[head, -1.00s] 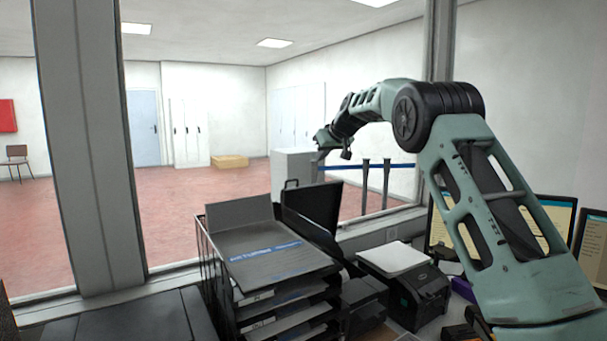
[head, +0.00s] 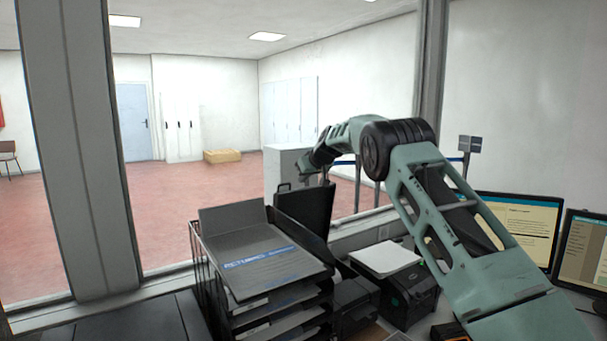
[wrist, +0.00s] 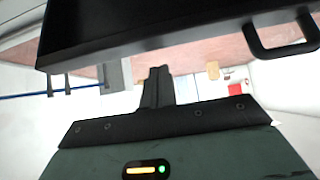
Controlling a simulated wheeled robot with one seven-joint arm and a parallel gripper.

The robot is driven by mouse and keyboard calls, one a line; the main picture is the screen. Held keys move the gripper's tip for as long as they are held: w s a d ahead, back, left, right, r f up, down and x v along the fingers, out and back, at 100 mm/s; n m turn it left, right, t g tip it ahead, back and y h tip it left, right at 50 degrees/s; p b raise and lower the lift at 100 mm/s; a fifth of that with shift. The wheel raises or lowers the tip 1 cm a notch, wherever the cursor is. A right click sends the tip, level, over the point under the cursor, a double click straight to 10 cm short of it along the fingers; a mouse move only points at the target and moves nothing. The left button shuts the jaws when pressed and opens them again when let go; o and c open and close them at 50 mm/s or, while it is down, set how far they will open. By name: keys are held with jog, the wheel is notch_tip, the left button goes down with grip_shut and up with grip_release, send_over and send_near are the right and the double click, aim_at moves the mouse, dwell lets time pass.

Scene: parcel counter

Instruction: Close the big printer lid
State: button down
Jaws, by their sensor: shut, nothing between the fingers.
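The big printer lid (head: 306,207) is a black panel standing raised behind the paper trays in the head view, with a small loop handle at its upper left. The black printer body (head: 355,298) under it is partly hidden by the trays. My gripper (head: 308,172) is near the lid's top edge, small and partly hidden by my arm. In the wrist view my gripper (wrist: 157,72) shows shut and empty, with the dark lid (wrist: 170,22) and its handle (wrist: 281,48) across the top. I cannot tell whether they touch.
A stack of black paper trays (head: 262,262) stands in front of the lid. A smaller black printer (head: 408,297) with a white top is at right, beside monitors (head: 515,222). A grey window post (head: 78,150) stands at left. Free room lies beyond the window.

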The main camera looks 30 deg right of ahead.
jog(key=shift+s+f, duration=0.3)
jog(key=shift+s, duration=0.25)
jog(key=shift+s+f, duration=0.25)
jog(key=shift+s, duration=0.25)
jog(key=shift+f, duration=0.1)
